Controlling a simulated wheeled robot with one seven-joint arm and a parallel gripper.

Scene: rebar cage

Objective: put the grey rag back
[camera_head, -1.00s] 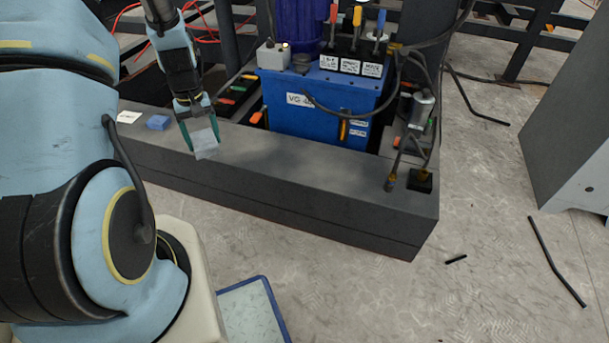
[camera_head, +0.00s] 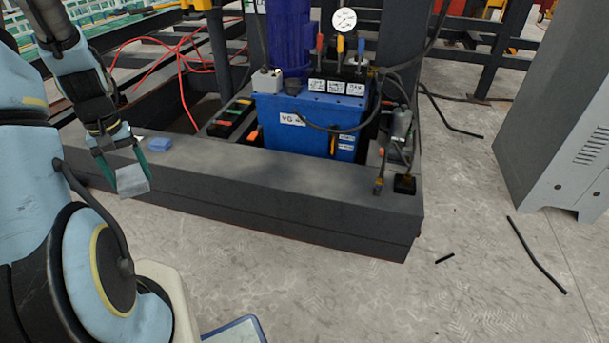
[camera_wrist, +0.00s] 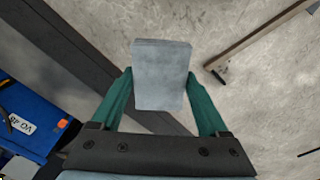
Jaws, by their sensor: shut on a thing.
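The grey rag (camera_wrist: 161,75) is a folded, pale grey block between the green fingers of my gripper (camera_wrist: 160,88) in the wrist view. In the head view the rag (camera_head: 132,181) hangs from my gripper (camera_head: 131,167) at the left, in front of the dark beam (camera_head: 265,184). My gripper is shut on the rag. In the wrist view the floor shows beyond the rag, and the beam runs behind it at the left.
A blue block (camera_head: 159,144) lies on the beam just right of my gripper. The blue hydraulic unit (camera_head: 305,125) with levers and hoses stands behind the beam. A grey cabinet (camera_head: 560,125) stands at the right. Dark rods (camera_head: 537,255) lie on the open floor.

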